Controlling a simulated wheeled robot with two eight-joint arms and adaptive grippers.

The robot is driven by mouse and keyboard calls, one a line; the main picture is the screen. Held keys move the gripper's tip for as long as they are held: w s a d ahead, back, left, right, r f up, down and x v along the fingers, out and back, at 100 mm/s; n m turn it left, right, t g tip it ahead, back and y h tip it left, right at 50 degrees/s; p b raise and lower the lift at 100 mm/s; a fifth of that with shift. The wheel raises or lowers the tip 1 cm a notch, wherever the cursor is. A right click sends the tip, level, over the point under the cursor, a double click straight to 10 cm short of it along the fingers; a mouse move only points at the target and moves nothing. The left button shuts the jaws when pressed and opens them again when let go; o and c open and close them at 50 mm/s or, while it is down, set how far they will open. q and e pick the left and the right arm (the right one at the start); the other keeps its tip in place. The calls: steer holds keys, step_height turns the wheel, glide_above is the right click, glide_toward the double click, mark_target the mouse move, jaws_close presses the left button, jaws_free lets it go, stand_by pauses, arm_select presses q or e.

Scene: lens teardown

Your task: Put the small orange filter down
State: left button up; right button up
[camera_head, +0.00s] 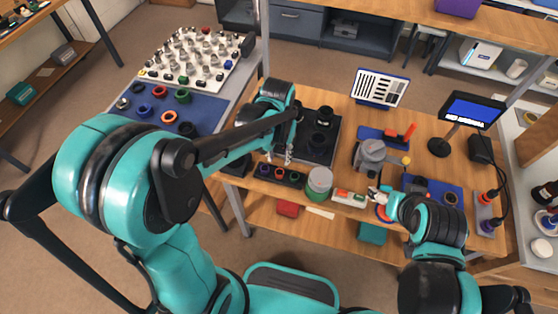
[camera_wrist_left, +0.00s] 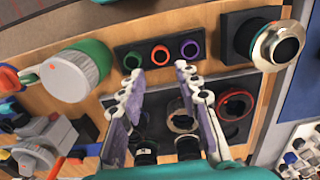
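In the head view the orange filter (camera_head: 279,173) shows in the same holder at the table's front edge. My left gripper (camera_wrist_left: 157,72) is open, with nothing seen between its fingers; its tips are beside the holder, around the line of the orange ring. It also shows in the head view (camera_head: 288,156), just above the holder. My right gripper (camera_head: 377,194) is by the front edge; its fingers are too small to read.
A green-and-white jar (camera_head: 319,183) stands right of the holder. A black tray (camera_head: 330,153) with lens parts lies behind it. A grey device (camera_head: 370,155) and a blue mat (camera_head: 420,181) are further right. A blue mat (camera_head: 205,112) with several rings lies on the left table.

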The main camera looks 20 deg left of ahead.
arm_select(q)
steer(key=s+a+r+t, duration=0.4)
steer(key=s+r+t, duration=0.3)
steer(key=s+r, duration=0.3)
steer(key=shift+a+p, duration=0.3)
